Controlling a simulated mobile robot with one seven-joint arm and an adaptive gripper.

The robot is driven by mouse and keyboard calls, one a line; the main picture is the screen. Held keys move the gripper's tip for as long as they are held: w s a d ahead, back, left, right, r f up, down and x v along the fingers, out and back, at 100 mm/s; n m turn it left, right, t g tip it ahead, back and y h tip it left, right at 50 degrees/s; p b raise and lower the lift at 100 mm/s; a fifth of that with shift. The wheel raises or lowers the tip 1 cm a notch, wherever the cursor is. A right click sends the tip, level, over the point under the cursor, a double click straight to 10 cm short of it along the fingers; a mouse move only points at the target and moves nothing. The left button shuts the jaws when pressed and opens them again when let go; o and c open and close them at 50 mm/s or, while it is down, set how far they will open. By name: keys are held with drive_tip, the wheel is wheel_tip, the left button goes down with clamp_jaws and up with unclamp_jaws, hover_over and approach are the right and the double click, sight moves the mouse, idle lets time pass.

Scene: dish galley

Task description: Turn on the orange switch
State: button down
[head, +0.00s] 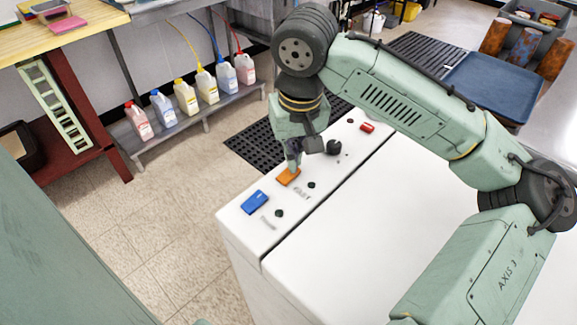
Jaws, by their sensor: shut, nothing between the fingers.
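The orange switch (289,177) sits on the white machine's top strip (240,226), between a blue switch (255,202) and a black knob (333,147). My gripper (293,164) points down right over the orange switch, its fingers shut and empty. The fingertips are at or just above the switch's upper edge; I cannot tell whether they touch it. Part of the switch's far side is hidden by the gripper. I cannot tell whether the switch is on or off.
A red switch (367,127) and small dark buttons are on the same strip. Several jugs stand on a low shelf (200,117) at the left. A blue tray (495,82) is at the upper right. The tiled floor (170,215) left of the machine is clear.

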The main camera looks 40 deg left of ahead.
drive_tip(key=shift+r+p, duration=2.4)
drive_tip(key=shift+r, duration=0.4)
